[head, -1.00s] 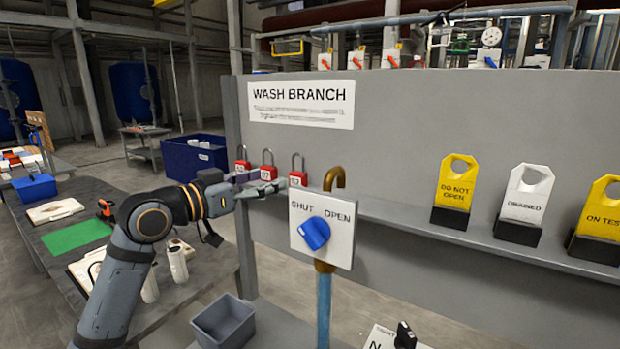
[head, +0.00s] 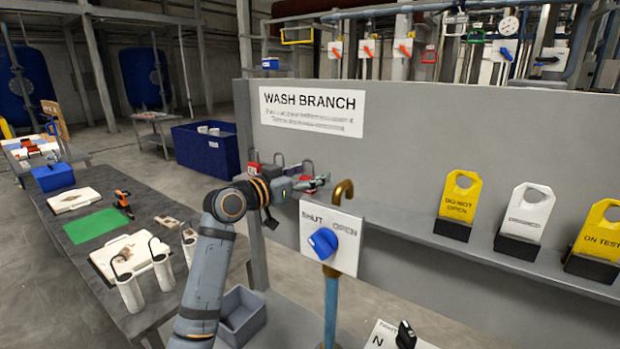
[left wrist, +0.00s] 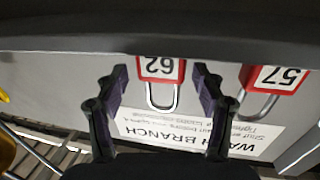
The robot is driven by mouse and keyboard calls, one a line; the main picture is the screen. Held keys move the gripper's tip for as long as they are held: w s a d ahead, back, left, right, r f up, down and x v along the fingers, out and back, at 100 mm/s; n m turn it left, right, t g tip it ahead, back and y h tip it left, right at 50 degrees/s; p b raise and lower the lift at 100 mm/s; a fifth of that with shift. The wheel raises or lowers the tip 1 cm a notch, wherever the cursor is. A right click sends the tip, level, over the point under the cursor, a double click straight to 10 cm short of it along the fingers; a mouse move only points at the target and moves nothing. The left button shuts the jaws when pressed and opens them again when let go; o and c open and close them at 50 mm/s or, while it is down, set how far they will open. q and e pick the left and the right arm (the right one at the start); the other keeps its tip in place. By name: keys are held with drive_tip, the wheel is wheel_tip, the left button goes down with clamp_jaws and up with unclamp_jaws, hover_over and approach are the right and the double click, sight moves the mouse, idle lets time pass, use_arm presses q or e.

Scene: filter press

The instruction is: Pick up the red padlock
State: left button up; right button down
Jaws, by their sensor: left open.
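Red padlocks stand in a row on the grey shelf under the WASH BRANCH sign. In the head view, the left padlock (head: 253,168) shows beside my arm, and the others are mostly covered, with the right one's shackle (head: 307,164) visible above my gripper. My left gripper (head: 316,182) is open in front of the right end of the row. In the left wrist view, which is upside down, the padlock numbered 62 (left wrist: 160,69) appears between the spread fingers (left wrist: 158,78), with no visible contact. The padlock numbered 57 (left wrist: 272,78) is outside them. My right gripper is not in view.
A SHUT/OPEN plate with a blue knob (head: 322,241) and a brown hooked pipe (head: 343,190) stand close to my gripper. Tag stands, including a yellow one (head: 460,198), sit farther right on the shelf. A grey bin (head: 243,318) is below.

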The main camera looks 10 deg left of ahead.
use_arm(q)
drive_tip(key=shift+s+a, duration=0.15)
drive_tip(key=shift+a, duration=0.15)
drive_tip(key=shift+c, duration=2.1)
drive_tip(key=shift+d, duration=0.15)
drive_tip(key=c, duration=0.7)
drive_tip(key=shift+c, duration=1.1)
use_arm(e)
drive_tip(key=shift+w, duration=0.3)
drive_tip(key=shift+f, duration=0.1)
